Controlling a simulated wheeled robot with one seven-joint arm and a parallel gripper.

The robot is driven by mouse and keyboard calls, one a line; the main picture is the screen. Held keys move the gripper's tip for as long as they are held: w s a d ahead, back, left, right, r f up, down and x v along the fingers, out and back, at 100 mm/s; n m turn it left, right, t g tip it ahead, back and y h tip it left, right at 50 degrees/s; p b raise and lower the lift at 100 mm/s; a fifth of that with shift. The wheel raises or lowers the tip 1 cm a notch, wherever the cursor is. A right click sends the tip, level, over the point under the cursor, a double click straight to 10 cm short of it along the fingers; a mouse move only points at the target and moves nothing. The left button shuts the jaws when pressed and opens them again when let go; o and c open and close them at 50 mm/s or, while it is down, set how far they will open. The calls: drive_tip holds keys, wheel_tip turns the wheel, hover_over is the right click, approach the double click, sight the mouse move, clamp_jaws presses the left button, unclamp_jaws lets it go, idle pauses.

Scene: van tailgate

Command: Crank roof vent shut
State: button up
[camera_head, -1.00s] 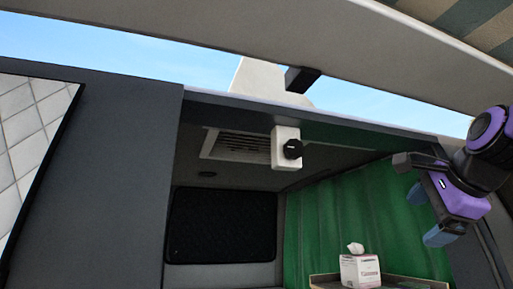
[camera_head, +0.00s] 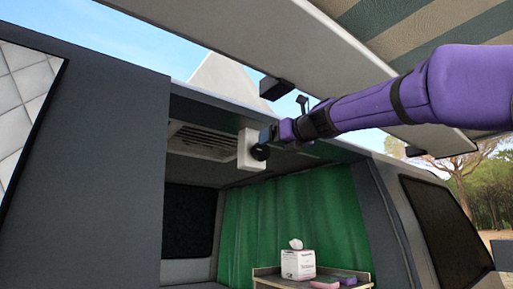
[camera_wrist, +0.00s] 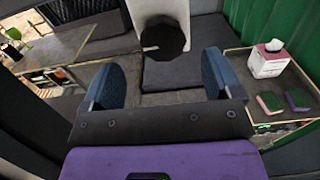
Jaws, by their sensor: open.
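The roof vent's white crank box (camera_head: 246,150) hangs below the van ceiling beside the slatted vent grille (camera_head: 203,140). A round black crank knob (camera_head: 260,152) is on its face. The pale vent lid (camera_head: 222,76) stands tilted up above the roof. My gripper (camera_head: 270,135) is at the knob, partly hidden by my own wrist. In the wrist view my gripper (camera_wrist: 163,64) is open, with blue finger pads on either side. The black knob (camera_wrist: 164,39) lies between and just ahead of the fingertips, with the white box (camera_wrist: 160,10) behind it. I cannot tell whether they touch.
The raised tailgate (camera_head: 330,60) is close above my arm. A roof edge (camera_head: 285,140) runs by the gripper. Below, a shelf (camera_head: 262,272) carries a tissue box (camera_head: 298,264) and sponges (camera_head: 325,282) before a green curtain (camera_head: 290,215).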

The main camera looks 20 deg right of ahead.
sight(263, 147)
drive_tip(key=x, duration=0.7)
drive_tip(key=shift+s, duration=0.1)
drive_tip(key=c, duration=0.9)
